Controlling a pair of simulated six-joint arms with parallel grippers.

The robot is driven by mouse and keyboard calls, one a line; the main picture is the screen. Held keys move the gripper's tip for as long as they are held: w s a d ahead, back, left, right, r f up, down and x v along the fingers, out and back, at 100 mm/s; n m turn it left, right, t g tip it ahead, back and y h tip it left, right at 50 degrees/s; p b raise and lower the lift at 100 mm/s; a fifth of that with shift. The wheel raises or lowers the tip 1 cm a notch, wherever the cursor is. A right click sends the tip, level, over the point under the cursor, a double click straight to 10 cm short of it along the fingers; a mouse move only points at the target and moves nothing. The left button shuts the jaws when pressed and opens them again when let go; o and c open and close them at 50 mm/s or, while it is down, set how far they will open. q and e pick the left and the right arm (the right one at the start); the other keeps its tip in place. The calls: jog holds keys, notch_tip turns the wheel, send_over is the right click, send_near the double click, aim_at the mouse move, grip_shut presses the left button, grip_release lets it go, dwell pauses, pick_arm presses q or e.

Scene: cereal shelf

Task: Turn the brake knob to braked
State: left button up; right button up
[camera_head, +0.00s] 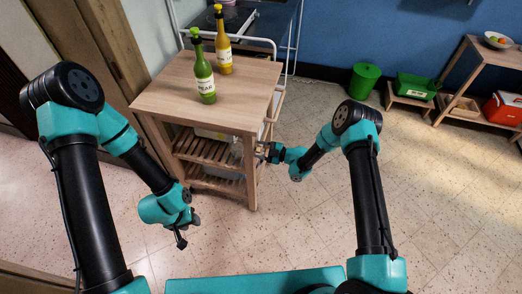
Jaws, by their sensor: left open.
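No brake knob can be made out for certain; it may be small or hidden behind my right gripper. A wooden cart (173,102) stands ahead of me with slatted lower shelves (205,150) and a rail on its right side. My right gripper (260,150) is at the cart's front right corner, below the top. Its fingers are too small to tell whether they hold or touch anything. My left gripper (181,240) hangs open and empty over the floor in front of the cart, apart from it.
A green bottle (204,75) and a yellow bottle (223,45) stand upright on the cart top. A green bin (364,80), a green crate (415,87) and a shelf (461,50) are at the back right. The floor (440,190) at right is clear.

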jog(key=c, duration=0.8)
jog(key=shift+o, duration=0.2)
jog(key=shift+m, duration=0.5)
jog(key=m, duration=1.2)
jog(key=shift+m, duration=0.3)
jog(key=m, duration=0.4)
jog(key=shift+m, duration=0.3)
